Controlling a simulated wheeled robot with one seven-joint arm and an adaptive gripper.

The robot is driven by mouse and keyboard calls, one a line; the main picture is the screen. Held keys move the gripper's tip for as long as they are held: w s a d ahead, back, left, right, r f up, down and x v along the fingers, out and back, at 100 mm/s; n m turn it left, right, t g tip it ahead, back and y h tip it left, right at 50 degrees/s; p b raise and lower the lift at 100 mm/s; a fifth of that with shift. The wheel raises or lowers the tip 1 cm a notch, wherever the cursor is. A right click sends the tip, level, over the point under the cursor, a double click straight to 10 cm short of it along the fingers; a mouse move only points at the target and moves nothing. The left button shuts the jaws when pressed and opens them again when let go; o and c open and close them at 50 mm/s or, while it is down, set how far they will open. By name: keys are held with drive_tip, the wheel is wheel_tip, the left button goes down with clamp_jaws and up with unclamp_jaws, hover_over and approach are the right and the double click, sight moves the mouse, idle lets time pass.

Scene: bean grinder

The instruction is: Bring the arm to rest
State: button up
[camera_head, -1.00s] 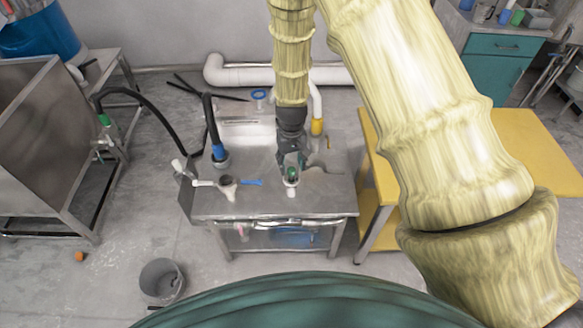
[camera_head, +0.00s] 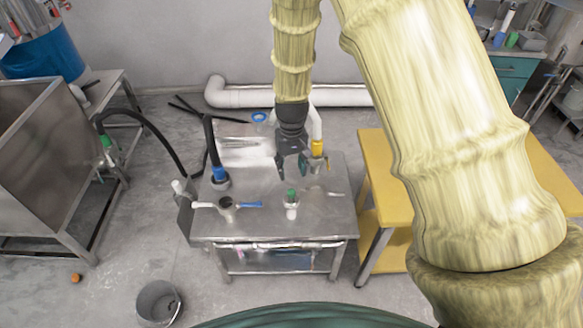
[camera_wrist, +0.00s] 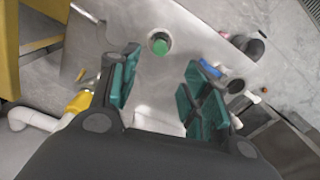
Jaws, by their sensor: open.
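My gripper (camera_head: 291,168) is open and empty. It hangs from my yellowish arm above the metal table (camera_head: 275,226). In the head view it is just behind a small white bottle with a green cap (camera_head: 291,205), which stands upright on the table, apart from the fingers. In the wrist view the two teal finger pads (camera_wrist: 162,88) are spread wide, and the green cap (camera_wrist: 159,44) shows beyond them, seen from above.
A dark cup with a blue handle (camera_head: 228,206) is left of the bottle. A black hose with a blue end (camera_head: 219,174) stands at the table's left. A yellow table (camera_head: 385,180) is to the right. A grey bin (camera_head: 159,303) stands on the floor.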

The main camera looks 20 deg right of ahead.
drive_tip(key=s+d+f, duration=0.3)
drive_tip(key=s+f, duration=0.7)
drive_tip(key=f, duration=0.1)
drive_tip(key=s+f, duration=0.5)
drive_tip(key=s, duration=0.8)
drive_tip(key=s+f, duration=0.6)
drive_tip(key=s, duration=0.7)
drive_tip(key=shift+s+d, duration=0.15)
drive_tip(key=shift+d, duration=0.05)
